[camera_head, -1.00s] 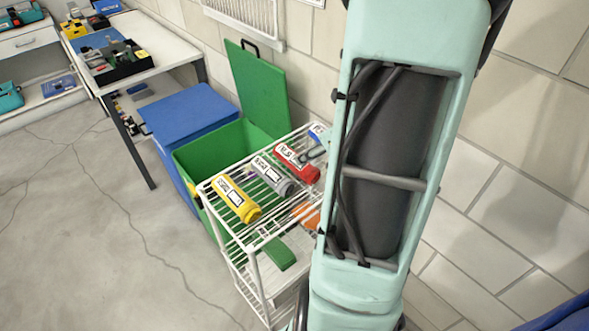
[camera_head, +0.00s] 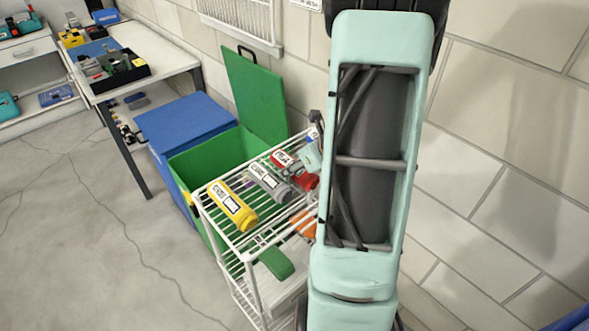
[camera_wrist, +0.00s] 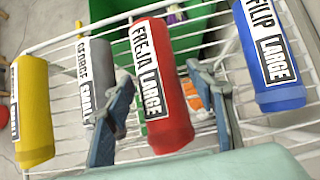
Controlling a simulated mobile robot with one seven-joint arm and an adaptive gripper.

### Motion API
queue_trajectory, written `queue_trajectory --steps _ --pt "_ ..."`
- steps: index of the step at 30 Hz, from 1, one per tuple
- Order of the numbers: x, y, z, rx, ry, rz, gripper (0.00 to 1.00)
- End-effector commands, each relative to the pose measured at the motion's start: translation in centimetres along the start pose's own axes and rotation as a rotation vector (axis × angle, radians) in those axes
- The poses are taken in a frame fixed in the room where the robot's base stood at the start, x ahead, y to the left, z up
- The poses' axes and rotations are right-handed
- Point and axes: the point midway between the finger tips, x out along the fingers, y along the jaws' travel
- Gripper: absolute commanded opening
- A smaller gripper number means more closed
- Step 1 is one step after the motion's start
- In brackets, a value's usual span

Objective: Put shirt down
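The rolled red shirt labelled FREJA LARGE (camera_wrist: 163,95) lies on the white wire rack's top shelf (camera_head: 245,237), between a grey roll (camera_wrist: 98,75) and a blue roll (camera_wrist: 270,55). It also shows in the head view (camera_head: 306,180), partly hidden by my gripper. My gripper (camera_wrist: 158,70) has its two fingers apart, one on each side of the red shirt. The left finger is close against the shirt or overlaps its edge in the picture; a small gap shows at the right finger. A yellow roll (camera_head: 232,207) lies at the left.
An open green bin (camera_head: 215,150) with a raised lid stands behind the rack, beside a blue bin (camera_head: 185,125). Orange (camera_head: 303,223) and green (camera_head: 277,263) items are on a lower level. A table with trays (camera_head: 150,65) is at the back left. The floor at left is clear.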

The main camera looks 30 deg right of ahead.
Motion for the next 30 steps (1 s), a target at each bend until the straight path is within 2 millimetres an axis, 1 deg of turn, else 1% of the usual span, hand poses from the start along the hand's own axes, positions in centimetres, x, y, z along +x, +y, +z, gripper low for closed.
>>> queue_trajectory --steps 1,2,11,17,20,30 --pt "0.0 0.0 0.0 0.000 0.000 0.000 0.46" --pt "0.0 0.0 0.0 0.000 0.000 0.000 0.43" --pt "0.0 0.0 0.0 0.001 0.000 0.000 0.10" --pt "-0.1 0.0 0.1 0.000 -0.001 0.000 0.09" --pt "-0.9 0.0 0.7 0.000 -0.002 -0.001 0.09" --pt "-6.1 0.0 4.9 -0.003 -0.003 -0.001 0.09"
